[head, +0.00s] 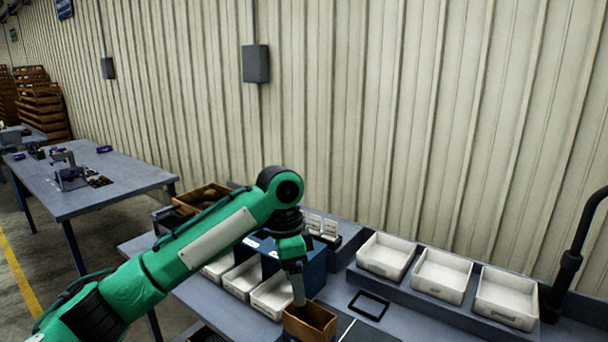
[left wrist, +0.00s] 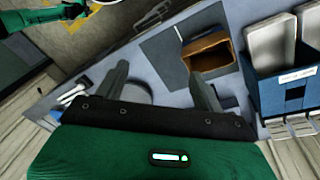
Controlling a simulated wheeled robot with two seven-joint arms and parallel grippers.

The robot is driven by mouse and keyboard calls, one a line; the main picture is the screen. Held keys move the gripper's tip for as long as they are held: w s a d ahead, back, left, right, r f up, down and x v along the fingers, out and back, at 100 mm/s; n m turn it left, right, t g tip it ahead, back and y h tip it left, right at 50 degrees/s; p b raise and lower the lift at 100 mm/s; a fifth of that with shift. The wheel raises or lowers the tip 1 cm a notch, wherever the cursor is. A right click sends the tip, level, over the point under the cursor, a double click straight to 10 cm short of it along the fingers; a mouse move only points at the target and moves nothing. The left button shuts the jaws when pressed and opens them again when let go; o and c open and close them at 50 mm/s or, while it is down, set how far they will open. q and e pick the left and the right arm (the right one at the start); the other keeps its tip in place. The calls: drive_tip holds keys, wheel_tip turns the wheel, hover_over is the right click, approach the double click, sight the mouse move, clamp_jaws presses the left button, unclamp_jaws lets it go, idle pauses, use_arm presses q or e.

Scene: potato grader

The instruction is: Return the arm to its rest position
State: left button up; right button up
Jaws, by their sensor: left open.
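My left arm comes in from the left in the head view, raised at its elbow, with the forearm pointing down. My left gripper (head: 299,301) points down at the small brown box (head: 318,324) on the workbench and partly hides it. In the left wrist view the two fingers of the left gripper (left wrist: 159,82) stand wide apart with nothing between them. The brown box (left wrist: 208,68) shows beyond the right finger, apparently empty. My right gripper is in neither view.
White trays (head: 386,256) stand in a row on a raised shelf at right. More white bins (head: 242,278) and a blue box (head: 313,269) stand near the forearm. A black frame (head: 369,305) lies flat on the bench. A dark post (head: 570,262) rises at far right.

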use_arm(q)
drive_tip(key=s+f+n+t+h, duration=0.1)
drive_tip(key=s+f+n+h, duration=0.1)
drive_tip(key=s+f, duration=0.7)
drive_tip(key=s+f+n+t+h, duration=0.1)
drive_tip(key=s+f+n+h, duration=0.15)
drive_tip(key=s+f, duration=0.75)
drive_tip(key=s+a+f+n+t+y, duration=0.2)
drive_tip(key=s+a+f+n+y, duration=0.15)
drive_tip(key=s+a+f, duration=0.4)
drive_tip(key=s+a+f+n+t+y, duration=0.15)
drive_tip(key=s+a+f+n, duration=0.3)
drive_tip(key=s+a, duration=0.6)
wheel_tip(320, 180, down, 31)
drive_tip(key=w+a+g, duration=0.1)
drive_tip(key=a+g, duration=0.1)
drive_tip(key=a, duration=0.1)
drive_tip(key=s+a+f+g, duration=0.1)
drive_tip(key=s+a+f, duration=0.2)
drive_tip(key=s+f, duration=1.5)
drive_tip(key=shift+s+a+f+y, duration=0.15)
drive_tip(key=shift+s+f+y, duration=0.1)
drive_tip(key=shift+f+y, duration=0.2)
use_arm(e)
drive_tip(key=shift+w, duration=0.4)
